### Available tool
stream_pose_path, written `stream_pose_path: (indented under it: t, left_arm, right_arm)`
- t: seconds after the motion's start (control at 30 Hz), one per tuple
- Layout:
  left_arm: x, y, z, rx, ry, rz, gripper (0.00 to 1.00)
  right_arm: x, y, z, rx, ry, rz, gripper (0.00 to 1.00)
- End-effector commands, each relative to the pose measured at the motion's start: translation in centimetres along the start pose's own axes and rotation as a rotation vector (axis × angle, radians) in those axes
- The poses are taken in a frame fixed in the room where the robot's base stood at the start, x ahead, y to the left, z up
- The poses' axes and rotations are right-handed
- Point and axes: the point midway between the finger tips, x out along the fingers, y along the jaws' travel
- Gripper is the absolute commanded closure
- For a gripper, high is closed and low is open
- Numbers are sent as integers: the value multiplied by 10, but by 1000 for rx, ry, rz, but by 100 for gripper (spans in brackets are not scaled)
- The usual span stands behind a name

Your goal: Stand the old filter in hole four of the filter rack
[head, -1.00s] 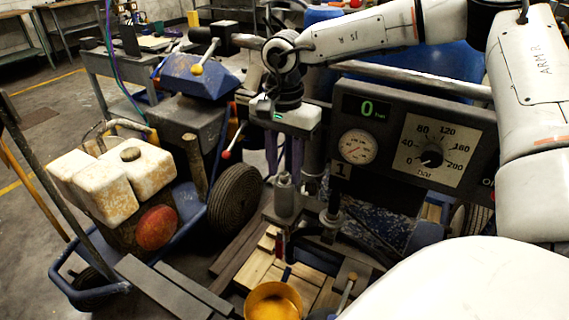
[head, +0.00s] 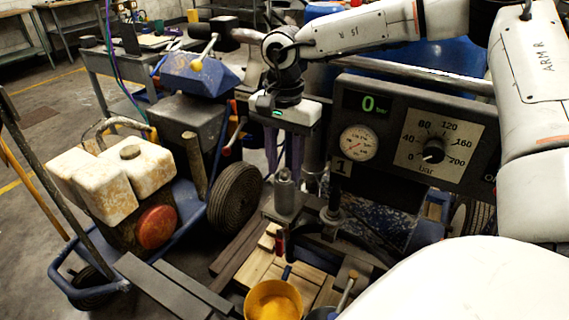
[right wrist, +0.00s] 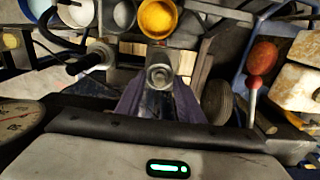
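A grey metal cylinder with a round top (head: 287,196) stands just below the fingertips. In the right wrist view the cylinder's round top (right wrist: 160,76) shows between and beyond the fingers of my right gripper (right wrist: 161,92). I cannot tell whether the old filter is inside this cylinder; no separate filter is clear. I cannot pick out the filter rack or its hole four. My left gripper is not in view.
A gauge panel (head: 476,172) stands close right of my right gripper. A red-balled lever (head: 226,152) is to its left. A yellow cup (head: 273,300) and wooden blocks (head: 256,264) lie in front. A wheel (head: 235,197) and a white tank (head: 146,168) are left.

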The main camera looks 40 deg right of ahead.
Motion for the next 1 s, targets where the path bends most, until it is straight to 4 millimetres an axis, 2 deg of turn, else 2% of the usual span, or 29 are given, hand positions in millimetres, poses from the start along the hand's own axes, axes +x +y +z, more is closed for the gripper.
stream_pose_path:
  t: [0.1,0.3,1.0]
  left_arm:
    - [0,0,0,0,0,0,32]
    - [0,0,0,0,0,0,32]
    - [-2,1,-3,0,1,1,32]
  right_arm:
    - [0,0,0,0,0,0,66]
    - [0,0,0,0,0,0,99]
    - [-10,0,0,0,1,0,100]
